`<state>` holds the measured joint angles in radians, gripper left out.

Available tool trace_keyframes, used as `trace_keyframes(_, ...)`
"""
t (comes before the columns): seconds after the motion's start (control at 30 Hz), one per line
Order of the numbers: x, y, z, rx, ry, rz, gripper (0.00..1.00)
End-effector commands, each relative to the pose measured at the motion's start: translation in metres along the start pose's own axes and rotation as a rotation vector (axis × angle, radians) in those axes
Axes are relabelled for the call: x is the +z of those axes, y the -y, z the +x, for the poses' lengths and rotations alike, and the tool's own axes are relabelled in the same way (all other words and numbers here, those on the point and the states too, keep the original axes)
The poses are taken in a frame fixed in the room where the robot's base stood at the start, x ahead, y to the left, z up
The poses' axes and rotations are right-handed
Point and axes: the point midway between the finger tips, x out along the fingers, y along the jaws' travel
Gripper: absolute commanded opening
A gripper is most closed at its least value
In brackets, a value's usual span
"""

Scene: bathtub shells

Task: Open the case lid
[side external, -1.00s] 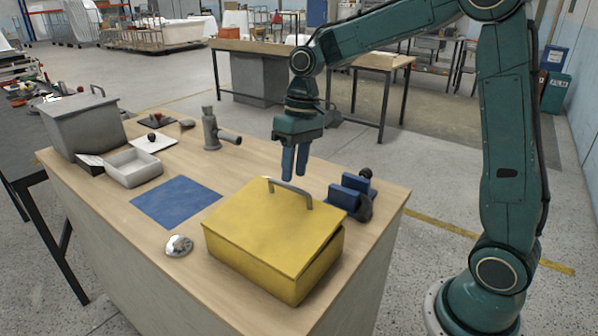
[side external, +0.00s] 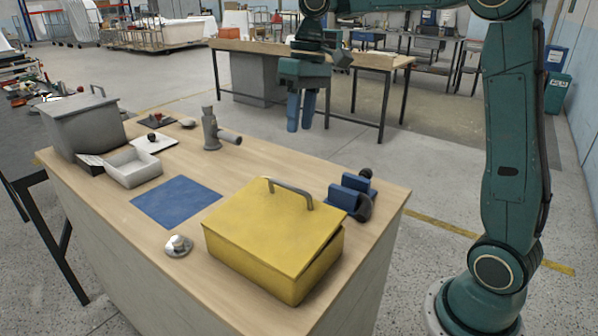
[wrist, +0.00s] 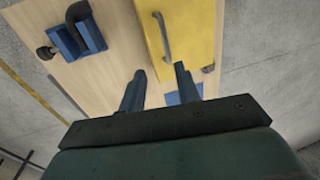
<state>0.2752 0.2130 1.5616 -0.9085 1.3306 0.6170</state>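The yellow case (side external: 275,240) stands on the wooden workbench with its lid down. A thin dark gap shows under the lid's edge at the right. A grey arched handle (side external: 290,192) sits on the lid near its far edge; the handle also shows in the wrist view (wrist: 161,37). My gripper (side external: 301,128) hangs well above and behind the case, fingers pointing down. In the wrist view my gripper (wrist: 160,72) has its two blue fingers apart with nothing between them, and the case (wrist: 188,35) lies beyond the fingertips.
A blue block fixture (side external: 352,194) with a dark knob stands right of the case. A blue mat (side external: 177,202), a small metal knob piece (side external: 178,245), a grey bin (side external: 85,125), a white tray (side external: 133,168) and a grey upright fitting (side external: 212,130) occupy the bench's left side.

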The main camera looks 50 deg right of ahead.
Motion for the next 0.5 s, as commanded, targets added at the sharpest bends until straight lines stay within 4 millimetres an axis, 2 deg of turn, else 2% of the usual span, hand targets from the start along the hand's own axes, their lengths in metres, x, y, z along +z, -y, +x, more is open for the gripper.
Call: trace_keyframes(0.5, 0.035, 0.028, -0.009, -0.004, -0.08, -0.004, 0.32)
